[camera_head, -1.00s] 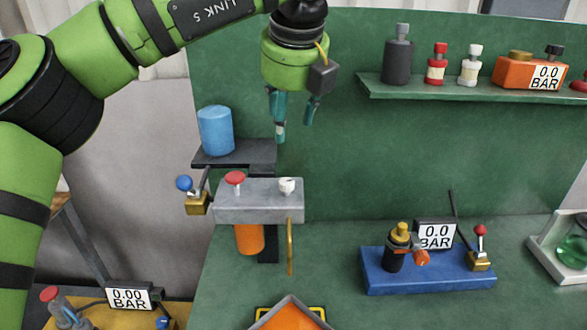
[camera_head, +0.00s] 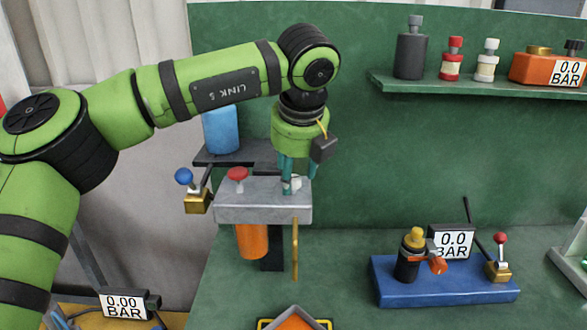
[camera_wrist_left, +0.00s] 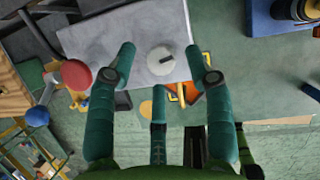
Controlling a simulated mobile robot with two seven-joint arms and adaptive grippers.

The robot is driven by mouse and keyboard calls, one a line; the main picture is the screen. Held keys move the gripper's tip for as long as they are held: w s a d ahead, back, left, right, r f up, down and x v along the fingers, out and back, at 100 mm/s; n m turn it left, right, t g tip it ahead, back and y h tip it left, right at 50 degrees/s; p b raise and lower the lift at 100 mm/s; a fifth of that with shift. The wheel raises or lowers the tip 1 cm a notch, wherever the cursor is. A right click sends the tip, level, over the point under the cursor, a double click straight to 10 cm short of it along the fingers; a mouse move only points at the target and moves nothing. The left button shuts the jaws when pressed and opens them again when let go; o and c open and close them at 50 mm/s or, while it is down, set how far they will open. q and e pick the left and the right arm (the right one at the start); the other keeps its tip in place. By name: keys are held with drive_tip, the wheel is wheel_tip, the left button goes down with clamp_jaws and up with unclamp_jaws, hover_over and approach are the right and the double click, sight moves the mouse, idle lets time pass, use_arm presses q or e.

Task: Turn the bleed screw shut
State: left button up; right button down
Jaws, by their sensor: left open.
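The bleed screw is a small white knob (camera_head: 296,184) on top of the grey block (camera_head: 262,208), partly hidden by a finger in the head view. In the left wrist view the white knob (camera_wrist_left: 161,61) is round with a dark slot mark. My left gripper (camera_head: 299,180) points straight down over the right part of the block. In the left wrist view its open teal fingers (camera_wrist_left: 160,64) stand on both sides of the knob with gaps. I cannot tell whether the fingertips are level with it. My right gripper is not in view.
A red knob (camera_head: 237,174) stands on the block's left part, beside a blue-knobbed brass valve (camera_head: 197,200). A blue cylinder (camera_head: 221,131) stands on a dark shelf behind. An orange cylinder (camera_head: 251,241) hangs below. A blue base with fittings (camera_head: 447,288) sits at right.

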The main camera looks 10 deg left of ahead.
use_arm(q)
drive_tip(key=shift+w+f, duration=0.2)
drive_tip(key=shift+f, duration=0.3)
clamp_jaws()
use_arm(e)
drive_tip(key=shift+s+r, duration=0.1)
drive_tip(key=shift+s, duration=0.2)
